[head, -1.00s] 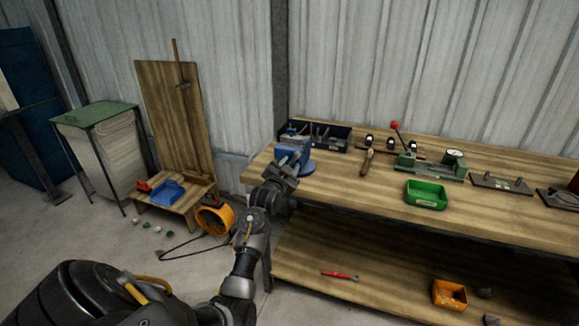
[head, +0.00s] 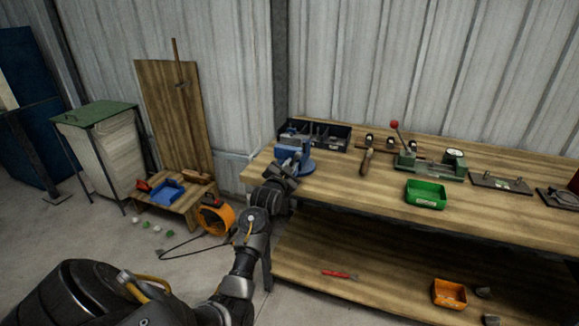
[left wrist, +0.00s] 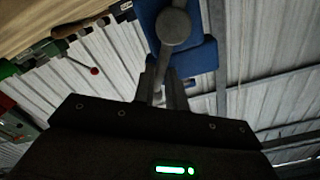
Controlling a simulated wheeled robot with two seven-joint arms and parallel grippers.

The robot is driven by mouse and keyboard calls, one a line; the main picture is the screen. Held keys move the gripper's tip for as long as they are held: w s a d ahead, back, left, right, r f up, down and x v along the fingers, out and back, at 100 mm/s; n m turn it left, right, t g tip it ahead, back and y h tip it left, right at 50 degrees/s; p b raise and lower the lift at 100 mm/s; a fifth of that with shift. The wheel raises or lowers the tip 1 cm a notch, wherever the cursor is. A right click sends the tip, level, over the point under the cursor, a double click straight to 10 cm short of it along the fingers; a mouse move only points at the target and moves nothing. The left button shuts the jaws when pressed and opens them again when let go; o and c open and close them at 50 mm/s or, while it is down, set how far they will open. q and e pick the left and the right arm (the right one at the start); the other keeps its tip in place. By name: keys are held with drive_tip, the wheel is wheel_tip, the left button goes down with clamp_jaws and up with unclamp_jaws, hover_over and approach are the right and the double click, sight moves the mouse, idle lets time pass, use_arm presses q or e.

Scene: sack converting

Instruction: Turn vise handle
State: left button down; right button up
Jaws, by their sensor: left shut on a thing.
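The blue vise (head: 296,150) is at the left end of the workbench. My left gripper (head: 284,168) is at the front of the vise, and my arm hides part of it. In the left wrist view the blue vise body (left wrist: 202,55) is above the gripper, with a grey round hub and handle bar (left wrist: 174,27) in front of it. The fingers of my left gripper (left wrist: 162,88) are shut on the lower part of the handle bar. My right gripper is out of view.
On the workbench (head: 340,190) are a dark divided bin (head: 335,138), a green tray (head: 425,194) and a green press with a red-knobbed lever (head: 432,168). An orange reel (head: 216,218) is on the left. An orange bin (head: 449,293) sits on the lower shelf.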

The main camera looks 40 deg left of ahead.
use_arm(q)
drive_tip(key=m, duration=0.2)
drive_tip(key=d+f+m, duration=0.1)
drive_tip(key=m, duration=0.1)
drive_tip(key=f+m, duration=0.1)
drive_tip(key=shift+w+d+m+p, duration=0.3)
drive_tip(key=shift+d+m+p, duration=0.05)
drive_tip(key=shift+m, duration=0.05)
drive_tip(key=shift+f+m+p, duration=0.2)
drive_tip(key=shift+f+m, duration=0.7)
drive_tip(key=shift+m, duration=1.05)
drive_tip(key=shift+f+m+p, duration=0.15)
drive_tip(key=shift+f+m, duration=0.75)
drive_tip(key=shift+m, duration=1)
drive_tip(key=shift+f+m+p, duration=0.2)
drive_tip(key=shift+f+m, duration=0.7)
drive_tip(key=shift+m, duration=1.05)
drive_tip(key=shift+f, duration=0.1)
drive_tip(key=c, duration=1.4)
unclamp_jaws()
drive_tip(key=shift+c, duration=0.2)
